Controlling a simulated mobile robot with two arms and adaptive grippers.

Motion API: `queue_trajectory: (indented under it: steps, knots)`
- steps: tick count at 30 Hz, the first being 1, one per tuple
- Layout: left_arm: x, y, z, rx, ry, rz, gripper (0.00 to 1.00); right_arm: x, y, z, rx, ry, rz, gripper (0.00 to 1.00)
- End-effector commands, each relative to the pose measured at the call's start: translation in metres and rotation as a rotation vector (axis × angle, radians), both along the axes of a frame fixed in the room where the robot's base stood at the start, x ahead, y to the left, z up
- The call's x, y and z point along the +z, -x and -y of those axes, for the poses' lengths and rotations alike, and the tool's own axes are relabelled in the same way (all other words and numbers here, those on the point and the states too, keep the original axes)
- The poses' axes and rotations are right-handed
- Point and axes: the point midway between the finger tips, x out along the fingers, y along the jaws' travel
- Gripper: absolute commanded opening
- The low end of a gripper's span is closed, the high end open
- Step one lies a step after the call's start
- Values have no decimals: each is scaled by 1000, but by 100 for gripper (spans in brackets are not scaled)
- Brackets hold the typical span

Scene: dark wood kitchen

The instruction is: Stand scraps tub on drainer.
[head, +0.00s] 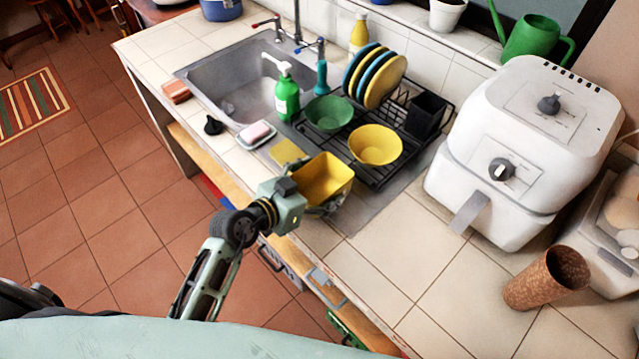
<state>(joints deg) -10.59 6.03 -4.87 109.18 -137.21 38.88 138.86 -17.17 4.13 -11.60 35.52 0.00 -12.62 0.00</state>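The scraps tub is a yellow square open tub (328,172), seen from above near the counter's front edge. My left gripper (308,196) is at the tub's near side with its fingers around it, and looks shut on it; part of the fingers is hidden by the tub. The tub looks tilted and empty. The drainer is a black wire rack (408,146) just beyond the tub, to the right of the sink. It holds a green bowl (329,113), a yellow bowl (375,144), several upright plates (373,75) and a black caddy (426,113). My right gripper is not in view.
A soap bottle (286,97), soap dish (256,135) and yellow sponge (287,152) stand left of the drainer by the sink (235,85). A white air fryer (520,150) stands to the right, with a brown cup (547,276) nearer.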

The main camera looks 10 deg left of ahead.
Motion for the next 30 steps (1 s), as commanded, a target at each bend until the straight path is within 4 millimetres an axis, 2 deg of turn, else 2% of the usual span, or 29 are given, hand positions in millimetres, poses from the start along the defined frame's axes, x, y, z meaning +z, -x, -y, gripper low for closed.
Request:
queue_trajectory:
  steps: [1, 4, 17, 23, 30]
  knots:
    - [0, 0, 0, 0, 0, 0, 90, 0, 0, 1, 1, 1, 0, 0]
    - [0, 0, 0, 0, -1, 0, 99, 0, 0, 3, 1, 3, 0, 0]
    - [3, 0, 0, -1, -2, 2, 99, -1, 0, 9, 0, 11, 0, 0]
    - [14, 26, -16, 2, -1, 0, 99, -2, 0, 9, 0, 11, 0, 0]
    - [33, 67, -41, 1, -1, -2, 99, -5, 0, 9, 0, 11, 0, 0]
